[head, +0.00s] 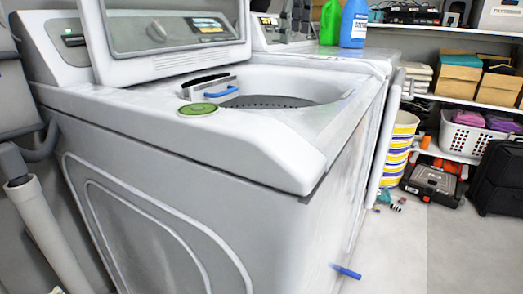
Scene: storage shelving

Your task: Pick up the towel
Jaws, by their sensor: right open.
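I cannot make out the towel for certain. Folded cloth or stacked items (417,76) lie on the back shelf, and pink and purple items (469,118) fill a white basket, too small to identify. My right gripper (297,18) seems to be the small grey upright pair at the top edge, open, with nothing seen between its fingers. It is partly cut off and appears beyond the washer (170,165). My left gripper is not in view.
The washer's lid (165,30) stands open over its tub (270,90). A green disc (198,109) lies on its front rim. Green (331,22) and blue (354,24) bottles stand behind.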

